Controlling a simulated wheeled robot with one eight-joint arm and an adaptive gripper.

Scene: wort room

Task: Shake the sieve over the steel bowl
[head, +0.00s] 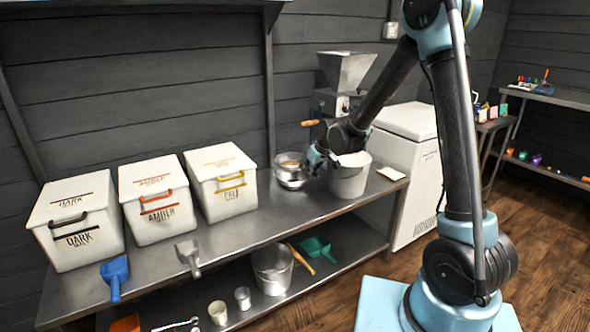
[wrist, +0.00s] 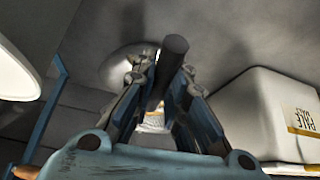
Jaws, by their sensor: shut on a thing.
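The sieve (head: 290,160) is in the head view, right of the bins, with something orange-brown in it. It sits just above the steel bowl (head: 292,184) on the steel bench; whether the two touch I cannot tell. My gripper (head: 313,160) is at the right side of the sieve and bowl, beside the white bucket. In the wrist view my gripper (wrist: 163,82) is shut on a dark round handle, which I take for the sieve's. The fingers hide much of what lies beyond them in that view.
The white bucket (head: 349,178) stands close on the right, with the hopper mill (head: 345,72) behind. The pale bin (head: 226,185) and two more bins stand left. A blue scoop (head: 115,276) and a grey scoop (head: 188,255) lie near the front edge.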

